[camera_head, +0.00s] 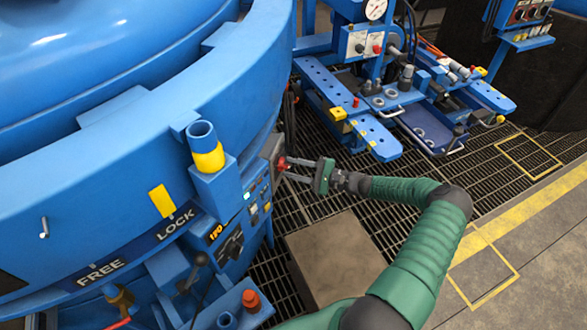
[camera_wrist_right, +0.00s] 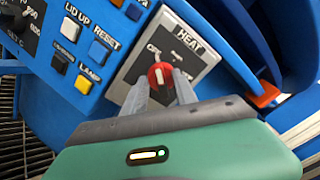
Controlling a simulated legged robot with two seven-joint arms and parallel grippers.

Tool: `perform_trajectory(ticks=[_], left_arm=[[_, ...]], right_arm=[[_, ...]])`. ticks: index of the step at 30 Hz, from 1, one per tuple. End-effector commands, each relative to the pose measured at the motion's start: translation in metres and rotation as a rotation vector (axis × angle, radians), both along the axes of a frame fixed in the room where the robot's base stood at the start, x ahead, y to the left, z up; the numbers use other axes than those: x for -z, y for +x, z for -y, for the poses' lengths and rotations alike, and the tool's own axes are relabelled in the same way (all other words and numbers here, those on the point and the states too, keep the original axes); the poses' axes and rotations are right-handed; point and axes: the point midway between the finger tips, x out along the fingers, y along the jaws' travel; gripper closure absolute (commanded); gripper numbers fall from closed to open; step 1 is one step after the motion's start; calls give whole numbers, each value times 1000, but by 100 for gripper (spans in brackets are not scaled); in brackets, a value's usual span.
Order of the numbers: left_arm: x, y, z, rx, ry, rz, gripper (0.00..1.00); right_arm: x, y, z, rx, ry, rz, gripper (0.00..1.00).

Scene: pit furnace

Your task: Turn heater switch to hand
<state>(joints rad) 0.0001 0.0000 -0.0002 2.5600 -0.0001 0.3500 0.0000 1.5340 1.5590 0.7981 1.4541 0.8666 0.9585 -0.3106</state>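The heater switch is a red round knob (camera_wrist_right: 160,76) with a pale bar, on a grey plate marked HEAT (camera_wrist_right: 188,42). The bar looks roughly upright in the right wrist view; the small position labels are hard to read. In the head view the knob (camera_head: 282,163) shows as a red spot on the side of the blue furnace. My right gripper (camera_wrist_right: 163,82) has its two fingers apart, one on each side of the knob at its front. It also shows in the head view (camera_head: 288,169). Contact with the knob is not clear. My left gripper is out of view.
A blue panel with LID UP, RESET and LAMP buttons (camera_wrist_right: 101,51) lies just left of the plate. An orange-red part (camera_wrist_right: 264,95) is at right. The blue furnace body (camera_head: 140,130) fills the left; floor grating and a brown plate (camera_head: 335,258) lie below my arm.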

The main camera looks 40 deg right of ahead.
Motion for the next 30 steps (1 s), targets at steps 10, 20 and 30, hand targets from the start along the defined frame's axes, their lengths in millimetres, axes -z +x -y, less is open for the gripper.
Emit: perform_trajectory(ticks=[10, 20, 30], left_arm=[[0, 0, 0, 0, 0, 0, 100], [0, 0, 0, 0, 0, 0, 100], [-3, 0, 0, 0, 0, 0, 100]], right_arm=[[1, 0, 2, 1, 2, 0, 87], [0, -1, -1, -3, 1, 1, 100], [-1, -1, -3, -8, 34, -16, 100]])
